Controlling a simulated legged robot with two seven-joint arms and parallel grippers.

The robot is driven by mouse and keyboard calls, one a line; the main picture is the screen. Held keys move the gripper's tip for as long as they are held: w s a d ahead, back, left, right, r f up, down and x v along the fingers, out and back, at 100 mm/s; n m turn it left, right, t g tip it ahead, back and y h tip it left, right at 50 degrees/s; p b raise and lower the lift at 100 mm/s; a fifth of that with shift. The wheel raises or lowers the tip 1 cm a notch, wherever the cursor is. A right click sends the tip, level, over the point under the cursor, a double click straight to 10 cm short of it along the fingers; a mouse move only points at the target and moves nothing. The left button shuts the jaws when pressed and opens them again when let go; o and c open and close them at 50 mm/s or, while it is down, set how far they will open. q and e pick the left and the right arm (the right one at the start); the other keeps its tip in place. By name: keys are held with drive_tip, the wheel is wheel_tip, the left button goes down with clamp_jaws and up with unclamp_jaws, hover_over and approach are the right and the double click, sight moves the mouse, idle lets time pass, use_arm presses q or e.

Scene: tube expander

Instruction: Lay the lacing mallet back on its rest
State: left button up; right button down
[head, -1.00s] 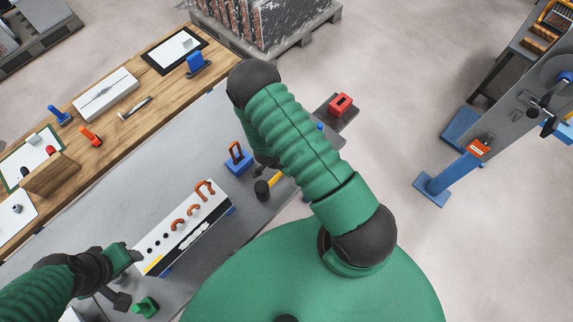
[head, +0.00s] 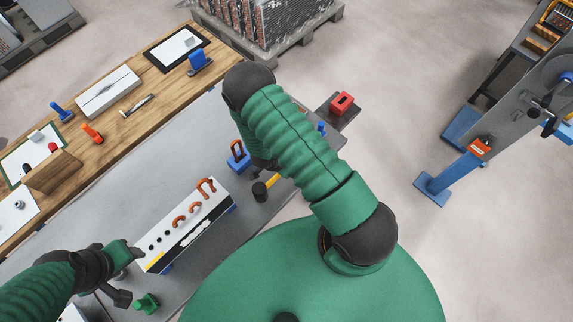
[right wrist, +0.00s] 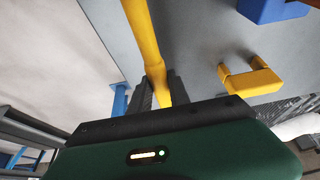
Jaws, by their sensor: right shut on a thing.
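The lacing mallet shows in the head view as a black head (head: 260,190) with a short piece of yellow handle (head: 273,181); the rest of it is hidden under my right arm. In the right wrist view the yellow handle (right wrist: 140,35) runs down between the fingers of my right gripper (right wrist: 160,92), which is shut on it. A yellow U-shaped bracket (right wrist: 250,80), possibly the rest, stands right of the handle, apart from it.
A white panel with orange loops (head: 185,225) stands on the grey table, left of the mallet head. A blue stand with an orange loop (head: 238,156) is just behind. A red block (head: 341,103) sits beyond my right arm. The grey tabletop (head: 150,170) has clear room.

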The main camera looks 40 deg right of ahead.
drive_tip(key=shift+a+f+b, duration=0.25)
drive_tip(key=shift+a+b, duration=0.05)
drive_tip(key=shift+a, duration=0.35)
drive_tip(key=shift+d+f, duration=0.45)
drive_tip(key=c, duration=1.3)
unclamp_jaws()
drive_tip(key=shift+o, duration=0.8)
drive_tip(key=shift+a, duration=0.15)
use_arm(q)
drive_tip(key=shift+a+f, duration=0.6)
drive_tip(key=shift+a, duration=0.1)
use_arm(e)
drive_tip(key=shift+a+r, duration=0.1)
drive_tip(key=shift+a, duration=0.1)
drive_tip(key=p+v, duration=0.6)
drive_tip(key=v, duration=0.1)
drive_tip(key=shift+d+r+p, duration=0.15)
drive_tip(key=shift+r+p, duration=0.45)
use_arm(q)
drive_tip(key=w+v, duration=0.1)
drive_tip(key=v, duration=0.6)
drive_tip(key=shift+w+r, duration=0.3)
use_arm(e)
drive_tip(key=shift+a+f, duration=0.1)
drive_tip(key=shift+a, duration=0.2)
use_arm(q)
drive_tip(key=shift+d, duration=0.2)
use_arm(e)
drive_tip(key=shift+d, duration=0.1)
